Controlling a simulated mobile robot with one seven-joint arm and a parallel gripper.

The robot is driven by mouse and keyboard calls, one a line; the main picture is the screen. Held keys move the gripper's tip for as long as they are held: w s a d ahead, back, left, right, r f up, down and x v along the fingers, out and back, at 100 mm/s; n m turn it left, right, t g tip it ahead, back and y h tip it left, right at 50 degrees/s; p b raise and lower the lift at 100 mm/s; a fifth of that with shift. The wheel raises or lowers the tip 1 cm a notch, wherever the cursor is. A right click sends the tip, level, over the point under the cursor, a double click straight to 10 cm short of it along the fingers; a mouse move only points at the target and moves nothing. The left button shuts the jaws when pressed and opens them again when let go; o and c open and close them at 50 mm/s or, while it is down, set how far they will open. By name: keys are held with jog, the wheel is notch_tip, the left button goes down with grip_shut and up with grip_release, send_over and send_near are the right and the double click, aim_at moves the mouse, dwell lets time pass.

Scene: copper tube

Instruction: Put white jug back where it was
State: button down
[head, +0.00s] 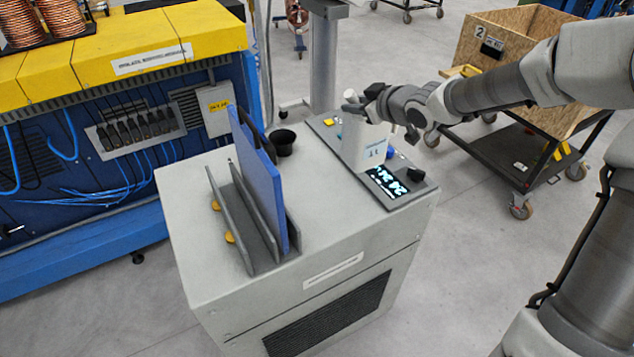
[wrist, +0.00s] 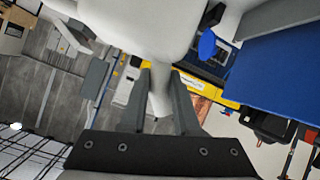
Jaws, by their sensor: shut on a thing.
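The white jug (head: 365,143) is upright at the right back part of the grey cabinet's top, over or on a dark panel with a lit display (head: 387,182). I cannot tell whether its base touches the panel. My gripper (head: 362,98) reaches in from the right and is shut on the jug near its top. In the wrist view the jug (wrist: 150,25) fills the top middle, and its white handle part (wrist: 160,92) lies between the two fingers (wrist: 160,100).
The grey cabinet (head: 215,300) carries a rack with an upright blue board (head: 262,180) left of the jug. A small black cup (head: 283,140) stands behind the board. A blue and yellow machine (head: 120,60) is at left. A wooden crate cart (head: 510,45) stands at back right.

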jog(key=s+a+f+b, duration=0.4)
jog(key=a+f+b, duration=0.2)
jog(key=a+f, duration=0.3)
jog(key=shift+s+a+f, duration=0.4)
jog(key=shift+f, duration=0.45)
jog(key=shift+f+b, duration=0.1)
jog(key=shift+b, duration=0.25)
jog(key=c, duration=0.6)
grip_release()
jog(key=shift+c, duration=0.2)
